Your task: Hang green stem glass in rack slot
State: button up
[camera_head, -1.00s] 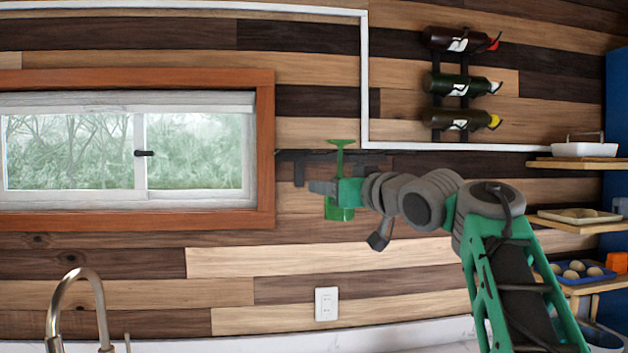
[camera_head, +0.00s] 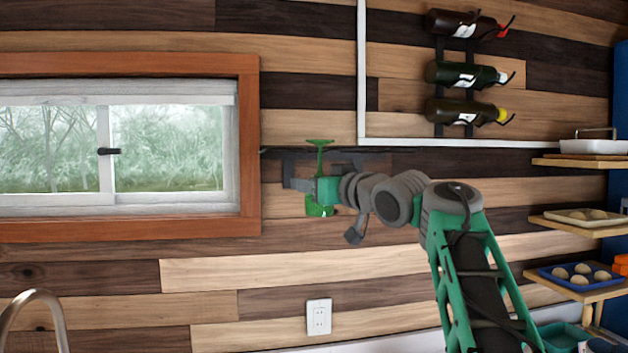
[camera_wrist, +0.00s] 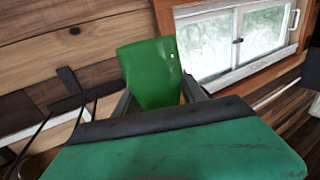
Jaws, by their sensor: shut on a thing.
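The green stem glass (camera_head: 319,208) is upside down in the head view, with its flat foot on top and its bowl below. My gripper (camera_head: 314,190) is shut on it and holds it in the air in front of the wall. In the wrist view the green glass (camera_wrist: 152,72) stands between my fingers. The dark rack (camera_head: 298,170) is on the wall just beside and behind the glass, partly hidden by my arm. Its dark bars also show at the left in the wrist view (camera_wrist: 78,92). I cannot tell whether the stem touches a slot.
A window (camera_head: 120,150) with a wooden frame is left of the glass. A wall holder with wine bottles (camera_head: 465,75) is at the upper right. Shelves with trays (camera_head: 585,220) stand at the far right. A faucet (camera_head: 40,310) is at the lower left.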

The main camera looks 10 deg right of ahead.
jog(key=w+f+p, duration=0.1)
jog(key=w+p, duration=0.6)
jog(key=w, duration=0.4)
jog(key=shift+w+f+p, duration=0.15)
jog(key=shift+w+p, duration=0.1)
jog(key=shift+p, duration=0.05)
dwell(0.4)
jog(key=o, duration=1.6)
jog(key=shift+c, duration=0.2)
jog(key=shift+f, duration=0.1)
jog(key=b+v, duration=0.4)
jog(key=v, duration=0.3)
jog(key=s+f+m+g+h, duration=0.2)
jog(key=s+f+g, duration=0.4)
jog(key=s+f, duration=1.2)
jog(key=s+a+f+m+g+h, duration=0.1)
jog(key=s+f+g+h, duration=0.4)
jog(key=s+f, duration=1.3)
notch_tip(320, 180, down, 7)
jog(key=shift+s+a+r+m+g, duration=0.1)
jog(key=shift+s+a+m+g, duration=0.35)
jog(key=shift+m, duration=0.35)
